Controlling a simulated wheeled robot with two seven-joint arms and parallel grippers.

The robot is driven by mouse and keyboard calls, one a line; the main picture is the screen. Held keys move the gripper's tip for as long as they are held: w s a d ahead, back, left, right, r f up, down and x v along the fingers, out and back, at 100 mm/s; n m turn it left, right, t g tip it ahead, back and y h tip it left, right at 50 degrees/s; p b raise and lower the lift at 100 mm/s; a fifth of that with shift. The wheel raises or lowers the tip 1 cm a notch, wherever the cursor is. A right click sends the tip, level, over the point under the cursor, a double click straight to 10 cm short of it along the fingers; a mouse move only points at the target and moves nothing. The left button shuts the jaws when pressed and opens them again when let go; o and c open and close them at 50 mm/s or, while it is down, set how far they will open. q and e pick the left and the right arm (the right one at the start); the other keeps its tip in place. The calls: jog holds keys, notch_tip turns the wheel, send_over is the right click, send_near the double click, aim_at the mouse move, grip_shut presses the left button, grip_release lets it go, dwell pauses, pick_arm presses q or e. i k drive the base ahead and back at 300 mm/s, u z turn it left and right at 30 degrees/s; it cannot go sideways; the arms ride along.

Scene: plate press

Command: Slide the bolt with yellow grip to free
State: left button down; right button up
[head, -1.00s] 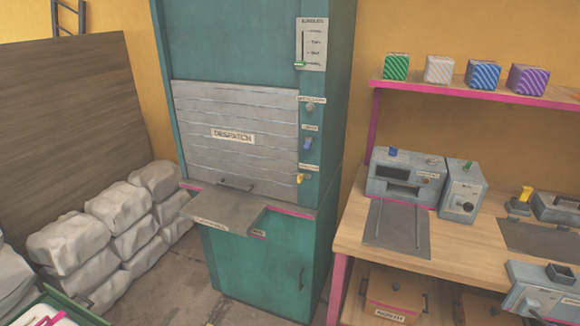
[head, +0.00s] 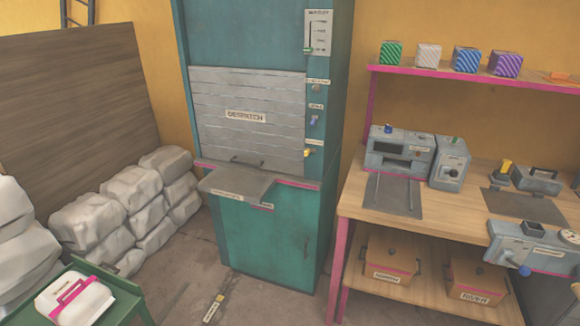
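A small yellow grip (head: 308,153), which looks like that of the bolt, sits low on the right-hand post of the teal despatch cabinet (head: 265,240). Its bolt and label are too small to read, so I cannot tell its position. The grey slatted shutter (head: 250,95) marked DESPATCH is down beside it. A blue-gripped control (head: 314,120) and a round knob (head: 316,87) sit above it on the same post. Neither of my grippers is in view.
A grey shelf (head: 235,183) juts out from the cabinet. A workbench (head: 350,205) with machines stands right. White sacks (head: 130,215) and a green cart (head: 115,290) are at left.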

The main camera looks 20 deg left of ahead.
aim_at(307, 150)
jog(key=u, duration=0.6)
jog(key=i, duration=1.7)
jog(key=z, duration=0.55)
